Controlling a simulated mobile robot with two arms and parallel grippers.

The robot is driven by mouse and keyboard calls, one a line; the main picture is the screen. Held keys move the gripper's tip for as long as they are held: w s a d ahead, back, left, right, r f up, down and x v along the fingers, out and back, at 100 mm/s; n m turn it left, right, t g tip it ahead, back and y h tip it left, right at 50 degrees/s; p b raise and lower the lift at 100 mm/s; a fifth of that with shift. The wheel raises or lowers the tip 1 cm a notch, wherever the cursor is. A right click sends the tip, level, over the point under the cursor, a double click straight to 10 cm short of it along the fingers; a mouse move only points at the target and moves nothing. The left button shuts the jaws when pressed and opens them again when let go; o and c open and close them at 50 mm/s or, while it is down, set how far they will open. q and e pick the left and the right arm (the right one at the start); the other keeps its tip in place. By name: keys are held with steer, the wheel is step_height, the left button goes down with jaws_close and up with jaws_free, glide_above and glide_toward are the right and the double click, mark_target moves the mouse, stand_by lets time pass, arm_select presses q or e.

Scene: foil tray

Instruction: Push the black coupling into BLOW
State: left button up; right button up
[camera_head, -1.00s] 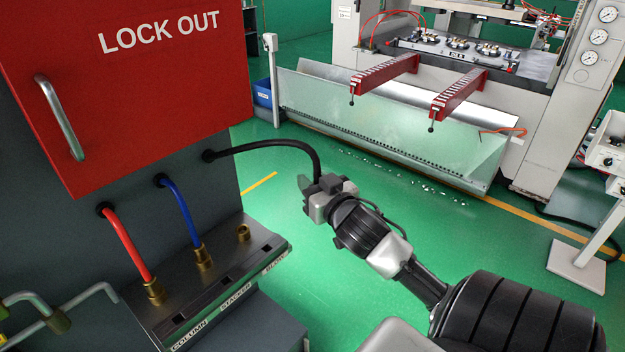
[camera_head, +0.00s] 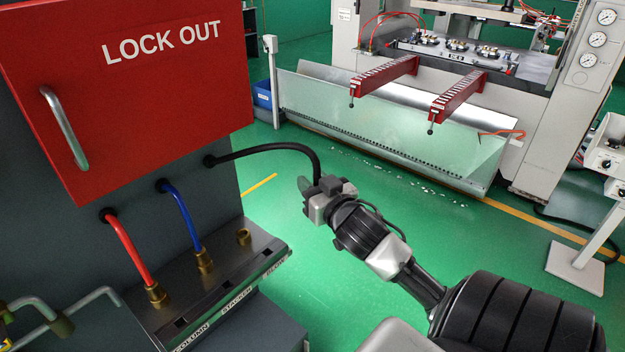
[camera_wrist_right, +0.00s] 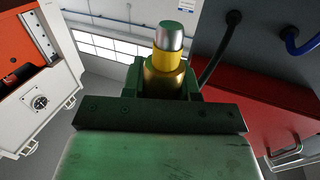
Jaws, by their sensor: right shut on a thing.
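My right gripper (camera_head: 322,190) is shut on the black hose's coupling, out over the floor to the right of the panel. In the right wrist view the coupling (camera_wrist_right: 165,70) has a brass body and a silver tip. The black hose (camera_head: 265,148) arcs from the cabinet to the gripper. My left gripper is not in view.
A red hose (camera_head: 128,252) and a blue hose (camera_head: 183,215) run into brass fittings on the panel (camera_head: 215,290). The red LOCK OUT box (camera_head: 150,110) is above. Bent metal pipes (camera_head: 95,297) stand at lower left. Green floor lies open beyond the gripper.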

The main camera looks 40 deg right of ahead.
steer(key=shift+f+b, duration=0.55)
steer(key=shift+f, duration=0.7)
stand_by(0.4)
steer(key=o, duration=1)
steer(key=b+v, duration=0.2)
steer(key=v, duration=0.8)
steer(key=shift+s, duration=0.4)
